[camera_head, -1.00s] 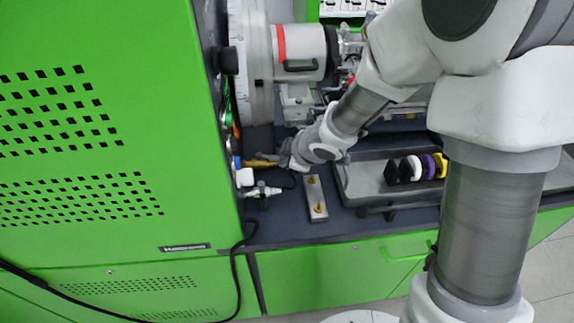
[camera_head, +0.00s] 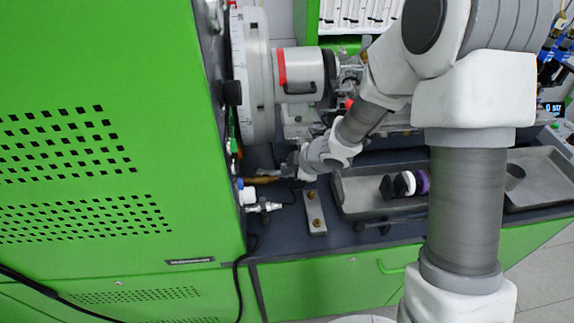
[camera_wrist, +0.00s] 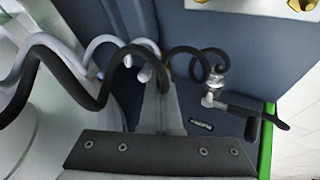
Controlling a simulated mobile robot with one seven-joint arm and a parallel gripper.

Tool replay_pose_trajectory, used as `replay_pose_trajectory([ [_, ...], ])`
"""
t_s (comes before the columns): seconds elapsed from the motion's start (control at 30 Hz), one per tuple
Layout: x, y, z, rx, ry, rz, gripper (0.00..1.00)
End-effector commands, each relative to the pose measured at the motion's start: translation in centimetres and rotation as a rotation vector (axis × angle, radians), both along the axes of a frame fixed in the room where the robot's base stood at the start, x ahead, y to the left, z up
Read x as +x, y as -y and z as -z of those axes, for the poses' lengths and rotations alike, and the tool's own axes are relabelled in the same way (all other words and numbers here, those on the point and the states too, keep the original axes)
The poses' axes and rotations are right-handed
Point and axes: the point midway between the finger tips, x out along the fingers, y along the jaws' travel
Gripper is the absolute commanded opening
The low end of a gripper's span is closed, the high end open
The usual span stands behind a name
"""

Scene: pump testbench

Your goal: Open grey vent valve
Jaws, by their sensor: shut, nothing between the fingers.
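A small silver-grey fitting (camera_head: 265,207) sticks out from the lower right edge of the green cabinet, below a white cap (camera_head: 249,195). It may be the grey vent valve; I cannot be sure. My gripper (camera_head: 284,173) is shut and empty at the end of the arm, above and slightly right of the fitting, apart from it in the picture. A brownish-yellow part (camera_head: 262,180) lies just left of the gripper; contact cannot be told. In the wrist view, grey fingers (camera_wrist: 158,105) point away from the camera, left of a silver fitting (camera_wrist: 213,88) with a dark handle.
The green cabinet (camera_head: 90,100) stands close on the left. A metal block with two brass studs (camera_head: 315,212) lies on the dark bench to the right. Beyond it is a grey tray (camera_head: 360,190) with black, white and purple parts. Coiled black hoses (camera_wrist: 70,75) cross the wrist view.

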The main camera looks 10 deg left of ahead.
Motion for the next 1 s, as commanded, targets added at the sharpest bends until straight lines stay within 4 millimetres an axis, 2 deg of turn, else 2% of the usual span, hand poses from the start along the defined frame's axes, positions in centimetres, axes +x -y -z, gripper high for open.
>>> replay_pose_trajectory([
  [0.07, 0.3, 0.1, -0.6, 0.002, -0.003, -0.029, 0.0],
  [0.5, 1.9, 0.4, -0.1, 0.004, 0.001, -0.11, 0.0],
  [1.0, 2.0, 0.4, 0.1, 0.002, 0.001, -0.108, 0.0],
])
